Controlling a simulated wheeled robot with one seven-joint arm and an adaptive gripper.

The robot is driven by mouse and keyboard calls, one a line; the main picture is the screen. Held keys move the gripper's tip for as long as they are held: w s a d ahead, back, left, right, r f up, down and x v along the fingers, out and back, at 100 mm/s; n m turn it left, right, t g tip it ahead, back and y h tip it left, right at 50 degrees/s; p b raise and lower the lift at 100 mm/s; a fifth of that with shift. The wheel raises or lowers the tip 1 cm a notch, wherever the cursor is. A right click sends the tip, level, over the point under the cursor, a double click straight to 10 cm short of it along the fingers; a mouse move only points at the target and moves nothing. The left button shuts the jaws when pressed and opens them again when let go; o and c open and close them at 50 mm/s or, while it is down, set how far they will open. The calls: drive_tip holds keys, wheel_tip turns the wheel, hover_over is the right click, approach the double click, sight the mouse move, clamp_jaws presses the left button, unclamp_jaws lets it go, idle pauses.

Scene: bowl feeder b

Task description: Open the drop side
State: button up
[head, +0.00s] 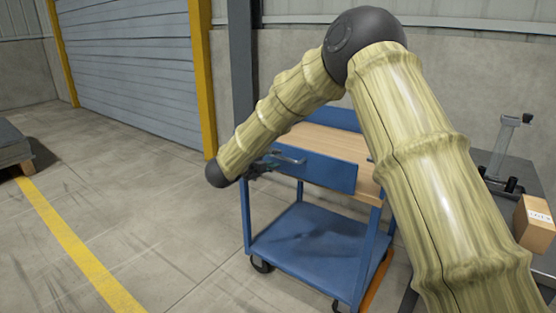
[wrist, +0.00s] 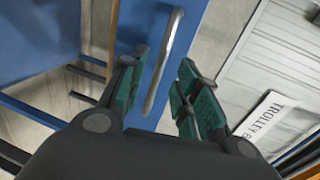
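The drop side (head: 325,174) is a blue panel standing upright along the near side of the trolley's wooden top (head: 345,146). A grey metal bar handle (head: 288,158) is on its outer face, near the left end. My gripper (head: 260,168) is beside the handle, partly hidden behind the end of my arm. In the wrist view, my gripper (wrist: 164,62) is open, with one green-padded finger on each side of the handle (wrist: 162,65). The bar lies between the fingers, nearer the left one. I cannot tell whether that finger touches it. The blue panel (wrist: 142,22) shows behind the bar.
The blue trolley's lower shelf (head: 310,238) is bare, and it stands on castors. A cardboard box (head: 534,222) sits on a dark surface at right. A yellow post (head: 202,70) stands beside the shutter (head: 130,60). The floor left of the trolley is clear. A white sign (wrist: 268,118) shows lettering.

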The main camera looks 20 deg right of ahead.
sight(277, 156)
drive_tip(key=shift+x, duration=2.05)
